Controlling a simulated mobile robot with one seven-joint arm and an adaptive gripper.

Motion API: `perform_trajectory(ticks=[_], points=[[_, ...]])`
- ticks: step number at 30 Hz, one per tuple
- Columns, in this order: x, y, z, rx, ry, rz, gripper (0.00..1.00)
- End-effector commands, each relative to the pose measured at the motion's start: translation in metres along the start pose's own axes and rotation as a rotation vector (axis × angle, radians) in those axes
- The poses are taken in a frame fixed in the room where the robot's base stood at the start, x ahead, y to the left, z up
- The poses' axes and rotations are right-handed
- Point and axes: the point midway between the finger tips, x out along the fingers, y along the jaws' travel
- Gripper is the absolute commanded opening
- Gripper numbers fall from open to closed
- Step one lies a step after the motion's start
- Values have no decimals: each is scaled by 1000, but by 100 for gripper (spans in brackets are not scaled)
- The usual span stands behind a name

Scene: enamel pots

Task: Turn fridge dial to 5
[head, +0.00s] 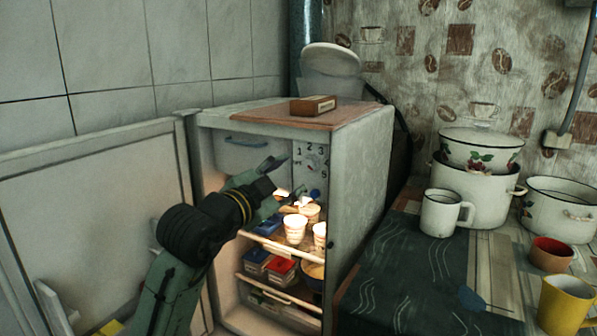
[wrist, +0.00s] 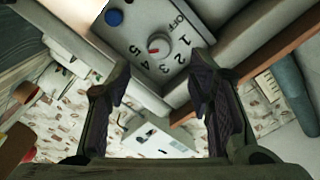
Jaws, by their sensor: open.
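The fridge dial (wrist: 158,46) is a small round pale knob with a red mark, ringed by OFF and the numbers 1 to 5. Which number the mark points to is hard to tell. In the head view the dial panel (head: 311,160) is at the upper right inside the open fridge. My gripper (head: 285,178) is open and empty, just in front and to the left of the panel. In the wrist view the fingers of my gripper (wrist: 161,70) are spread on either side below the dial, with no visible contact.
The fridge door (head: 90,210) stands open at the left. A blue button (head: 315,194) is under the dial. Shelves below hold cups (head: 295,229) and boxes (head: 281,270). A brown box (head: 313,105) lies on top. Enamel pots (head: 475,188) and mugs stand on the right-hand table.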

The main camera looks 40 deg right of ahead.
Motion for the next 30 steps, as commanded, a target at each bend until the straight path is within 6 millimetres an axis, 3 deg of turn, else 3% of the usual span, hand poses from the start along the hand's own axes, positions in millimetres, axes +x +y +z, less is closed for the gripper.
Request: perform_trajectory(ticks=[3,9,28,30], points=[[-24,0,1,0,-1,-3,48],[-44,0,0,0,0,0,48],[-48,0,0,0,0,1,48],[-55,-13,2,-6,0,-43,48]])
